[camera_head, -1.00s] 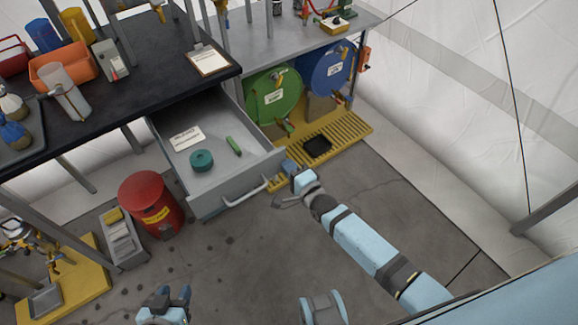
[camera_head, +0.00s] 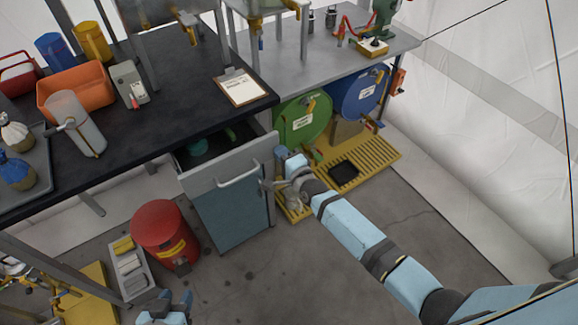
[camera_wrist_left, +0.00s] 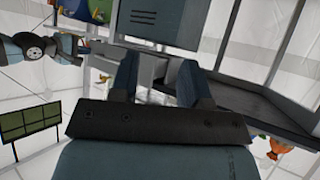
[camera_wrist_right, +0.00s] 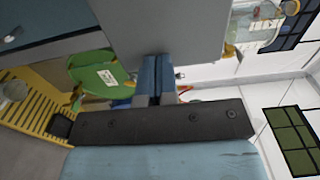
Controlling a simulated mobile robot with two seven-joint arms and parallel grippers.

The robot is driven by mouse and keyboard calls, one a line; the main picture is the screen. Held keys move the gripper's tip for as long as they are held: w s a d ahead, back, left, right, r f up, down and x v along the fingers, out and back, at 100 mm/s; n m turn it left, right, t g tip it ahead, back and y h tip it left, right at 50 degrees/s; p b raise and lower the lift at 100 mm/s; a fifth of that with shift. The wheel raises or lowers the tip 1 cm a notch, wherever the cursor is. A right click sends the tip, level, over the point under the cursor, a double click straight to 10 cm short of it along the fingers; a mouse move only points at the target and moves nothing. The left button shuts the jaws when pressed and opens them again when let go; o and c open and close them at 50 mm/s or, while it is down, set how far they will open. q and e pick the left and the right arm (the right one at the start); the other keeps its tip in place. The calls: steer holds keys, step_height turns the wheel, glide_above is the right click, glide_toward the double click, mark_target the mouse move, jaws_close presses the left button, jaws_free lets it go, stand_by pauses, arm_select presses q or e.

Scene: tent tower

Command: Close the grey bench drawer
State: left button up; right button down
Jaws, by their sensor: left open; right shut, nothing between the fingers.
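The grey bench drawer (camera_head: 222,168) is partly open under the black bench top. Its front panel and bar handle (camera_head: 238,175) face me, and a shallow strip of its inside shows. A green roll (camera_head: 196,147) lies inside, partly hidden. My right gripper (camera_head: 278,168) is shut and empty at the right end of the drawer front. In the right wrist view its closed fingers (camera_wrist_right: 157,76) are against or very near a grey panel (camera_wrist_right: 160,25); contact is unclear. My left gripper (camera_head: 170,300) is open and empty, low over the floor, away from the drawer.
A blue-fronted cabinet (camera_head: 235,218) stands below the drawer. A red bin (camera_head: 160,235) and a grey caddy (camera_head: 128,270) are on the floor to the left. Green (camera_head: 303,122) and blue (camera_head: 358,92) drums stand at the right above a yellow grate (camera_head: 375,158). Floor in front is clear.

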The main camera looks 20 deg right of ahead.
mark_target(262, 129)
steer(key=b+x, duration=0.5)
steer(key=x, duration=0.5)
steer(key=shift+f, duration=0.15)
steer(key=shift+w+a+b, duration=0.15)
steer(key=shift+w+b, duration=0.15)
steer(key=shift+w, duration=0.2)
steer(key=shift+w+r, duration=0.1)
steer(key=shift+r, duration=0.35)
arm_select(q)
steer(key=shift+w+d+f+m, duration=0.1)
steer(key=shift+d+f+m, duration=0.1)
steer(key=shift+f, duration=0.4)
steer(key=shift+w+d+f+m, duration=0.1)
steer(key=shift+d+f, duration=0.05)
steer(key=shift+f, duration=0.45)
arm_select(e)
steer(key=shift+r, duration=0.15)
arm_select(q)
steer(key=shift+s+f, duration=0.1)
steer(key=shift+f, duration=0.1)
